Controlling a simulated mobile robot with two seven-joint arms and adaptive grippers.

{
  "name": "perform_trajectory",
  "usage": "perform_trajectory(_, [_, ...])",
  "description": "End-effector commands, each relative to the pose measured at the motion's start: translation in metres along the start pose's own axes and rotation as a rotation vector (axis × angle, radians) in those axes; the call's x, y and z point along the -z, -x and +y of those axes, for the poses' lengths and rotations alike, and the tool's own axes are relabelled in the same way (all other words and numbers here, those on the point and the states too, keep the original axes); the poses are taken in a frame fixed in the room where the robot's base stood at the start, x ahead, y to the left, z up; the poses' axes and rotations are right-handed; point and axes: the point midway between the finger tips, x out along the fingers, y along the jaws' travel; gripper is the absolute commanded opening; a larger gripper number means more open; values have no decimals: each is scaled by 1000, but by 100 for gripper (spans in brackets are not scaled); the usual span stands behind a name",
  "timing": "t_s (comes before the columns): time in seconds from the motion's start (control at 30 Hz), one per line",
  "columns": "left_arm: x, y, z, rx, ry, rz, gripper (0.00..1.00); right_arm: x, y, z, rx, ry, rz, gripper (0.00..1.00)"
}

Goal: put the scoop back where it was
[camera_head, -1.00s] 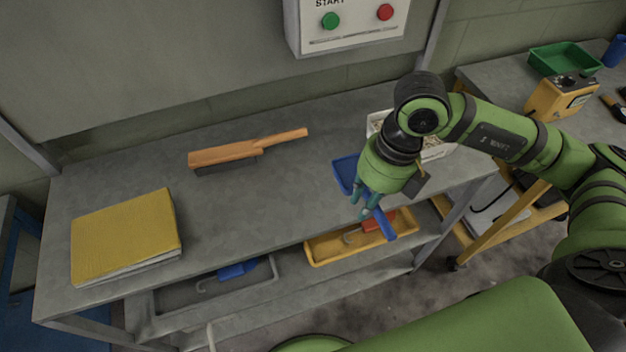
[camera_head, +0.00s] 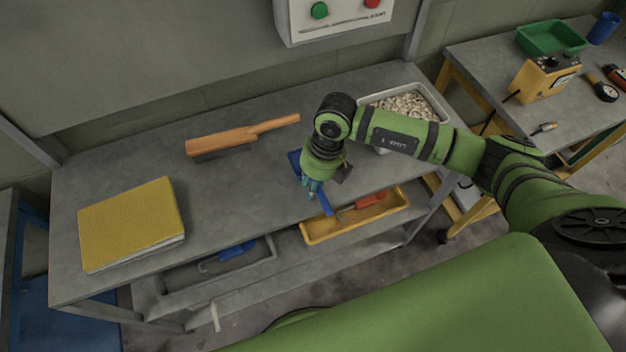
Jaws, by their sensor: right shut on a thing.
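The blue scoop (camera_head: 326,203) is in my right gripper (camera_head: 312,190), which is shut on it. Its handle points toward the front edge, and part of its pan shows to the left of the gripper. The scoop is at the front part of the grey bench (camera_head: 240,180); I cannot tell whether it touches the top. The gripper hides the middle of the scoop. My left gripper is not in view.
A wooden brush (camera_head: 236,140) lies left of the gripper, and a yellow book (camera_head: 130,220) lies farther left. A tray of pale pieces (camera_head: 408,105) stands at the back right. A yellow tray (camera_head: 345,228) and a grey tray (camera_head: 218,272) sit below the front edge.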

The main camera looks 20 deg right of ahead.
Motion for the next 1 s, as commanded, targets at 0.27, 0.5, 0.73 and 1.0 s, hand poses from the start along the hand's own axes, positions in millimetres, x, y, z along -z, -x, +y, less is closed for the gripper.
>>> perform_trajectory(0.27, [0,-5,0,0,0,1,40,0,-4,-1,0,0,0,0])
perform_trajectory(0.5, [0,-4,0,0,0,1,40,0,-3,-1,0,0,0,49])
perform_trajectory(0.73, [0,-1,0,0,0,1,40,0,0,0,0,0,0,49])
perform_trajectory(1.0, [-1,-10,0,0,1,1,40,-2,39,-1,1,1,-6,49])
